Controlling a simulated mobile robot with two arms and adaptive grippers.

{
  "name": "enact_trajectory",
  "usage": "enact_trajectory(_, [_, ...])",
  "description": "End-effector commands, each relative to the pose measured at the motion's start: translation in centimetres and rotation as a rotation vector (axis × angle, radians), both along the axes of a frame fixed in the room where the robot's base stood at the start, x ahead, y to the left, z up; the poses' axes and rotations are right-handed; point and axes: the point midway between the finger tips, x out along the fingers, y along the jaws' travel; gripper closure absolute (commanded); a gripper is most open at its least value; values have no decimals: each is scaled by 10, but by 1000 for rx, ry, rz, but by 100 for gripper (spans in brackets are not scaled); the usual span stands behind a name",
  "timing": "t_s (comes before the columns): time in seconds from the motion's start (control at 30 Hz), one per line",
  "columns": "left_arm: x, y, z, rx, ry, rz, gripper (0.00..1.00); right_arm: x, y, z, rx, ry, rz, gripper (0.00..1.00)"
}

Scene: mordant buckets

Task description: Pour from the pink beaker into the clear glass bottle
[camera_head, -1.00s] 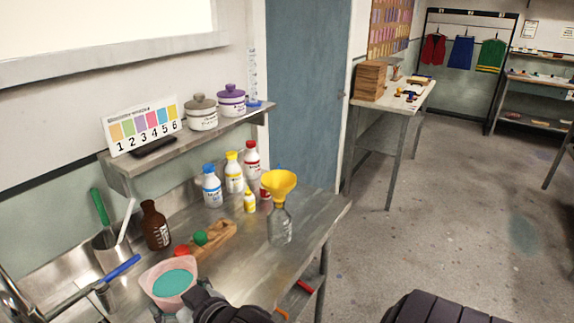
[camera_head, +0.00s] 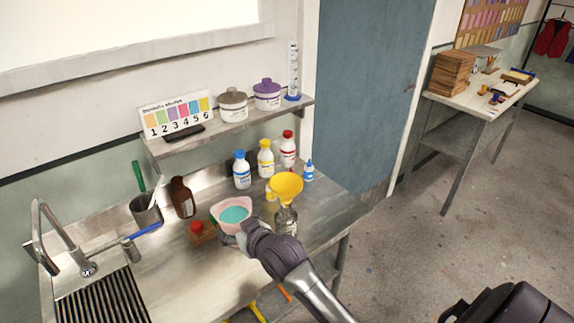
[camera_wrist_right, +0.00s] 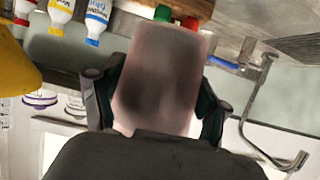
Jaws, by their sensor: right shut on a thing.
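The pink beaker (camera_head: 217,215), with teal liquid inside, is held upright in my right gripper (camera_head: 240,236) in the head view. In the right wrist view the beaker's pinkish wall (camera_wrist_right: 160,75) fills the space between the two fingers of the gripper (camera_wrist_right: 157,105). The clear glass bottle (camera_head: 286,222) stands on the bench just right of the beaker, with a yellow funnel (camera_head: 285,187) in its mouth. My right forearm partly hides the bottle's lower part. The funnel's edge also shows at the left of the wrist view (camera_wrist_right: 14,70). My left gripper is out of view.
White bottles with blue (camera_head: 242,172), yellow (camera_head: 265,160) and red (camera_head: 288,150) caps stand behind. A brown bottle (camera_head: 182,198) and a metal cup (camera_head: 146,211) stand left, near the sink tap (camera_head: 62,240). A shelf (camera_head: 230,128) hangs above. Bare bench (camera_head: 335,212) lies right of the funnel.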

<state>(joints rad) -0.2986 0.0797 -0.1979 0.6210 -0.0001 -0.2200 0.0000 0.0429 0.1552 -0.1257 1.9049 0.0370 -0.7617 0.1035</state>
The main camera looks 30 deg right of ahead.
Motion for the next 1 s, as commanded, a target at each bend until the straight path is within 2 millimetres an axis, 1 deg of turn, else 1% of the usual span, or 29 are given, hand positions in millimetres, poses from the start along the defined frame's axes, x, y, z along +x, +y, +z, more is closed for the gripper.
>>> enact_trajectory(0.03, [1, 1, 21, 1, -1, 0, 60, 10, -5, 14, 3, -2, -1, 74])
enact_trajectory(0.2, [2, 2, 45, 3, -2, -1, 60, 35, -20, 18, 17, -6, -8, 74])
enact_trajectory(0.3, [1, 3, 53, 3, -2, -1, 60, 44, -27, 20, 21, -8, -13, 74])
enact_trajectory(0.53, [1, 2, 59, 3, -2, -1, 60, 52, -34, 18, 29, -12, -18, 74])
enact_trajectory(0.83, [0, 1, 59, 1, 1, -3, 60, 52, -34, 18, 32, -13, -21, 74])
enact_trajectory(1.0, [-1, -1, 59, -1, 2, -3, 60, 52, -36, 19, 64, -19, -23, 74])
